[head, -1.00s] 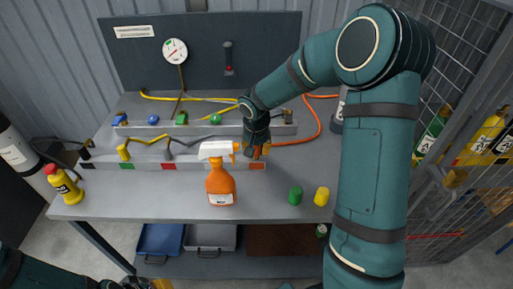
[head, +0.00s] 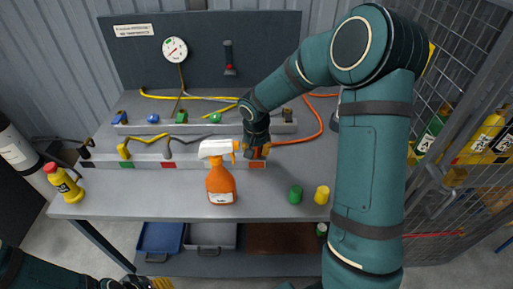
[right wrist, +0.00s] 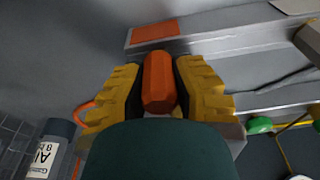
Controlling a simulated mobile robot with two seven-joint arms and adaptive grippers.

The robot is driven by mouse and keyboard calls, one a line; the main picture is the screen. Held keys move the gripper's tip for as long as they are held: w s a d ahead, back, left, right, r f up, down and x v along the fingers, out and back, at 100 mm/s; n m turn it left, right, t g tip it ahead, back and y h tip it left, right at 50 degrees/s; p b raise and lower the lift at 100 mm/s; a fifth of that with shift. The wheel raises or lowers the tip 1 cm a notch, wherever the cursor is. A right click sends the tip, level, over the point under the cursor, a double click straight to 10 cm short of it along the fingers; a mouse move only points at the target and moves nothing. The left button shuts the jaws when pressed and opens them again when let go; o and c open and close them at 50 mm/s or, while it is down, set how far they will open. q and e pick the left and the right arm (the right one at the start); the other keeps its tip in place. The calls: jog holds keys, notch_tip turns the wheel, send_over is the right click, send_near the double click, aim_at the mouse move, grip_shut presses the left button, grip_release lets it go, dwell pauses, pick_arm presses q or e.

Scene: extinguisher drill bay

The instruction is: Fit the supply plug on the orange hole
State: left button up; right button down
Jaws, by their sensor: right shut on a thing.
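My right gripper (head: 257,149) is shut on an orange plug, seen in the right wrist view (right wrist: 158,83) between the yellow finger pads (right wrist: 110,95). The hole itself and the plug's tip are hidden. My left gripper (head: 138,284) shows only partly at the bottom edge; its jaws are unclear.
An orange spray bottle (head: 220,182) stands close in front of the rail. A green cylinder (head: 295,195) and a yellow one (head: 322,195) stand to its right. A yellow bottle (head: 65,184) is at the left edge. The orange hose (head: 318,118) curves behind my right arm.

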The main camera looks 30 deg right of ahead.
jog(key=shift+f, duration=0.25)
jog(key=c, duration=0.8)
grip_release()
jog(key=shift+c, duration=0.2)
jog(key=shift+r, duration=0.15)
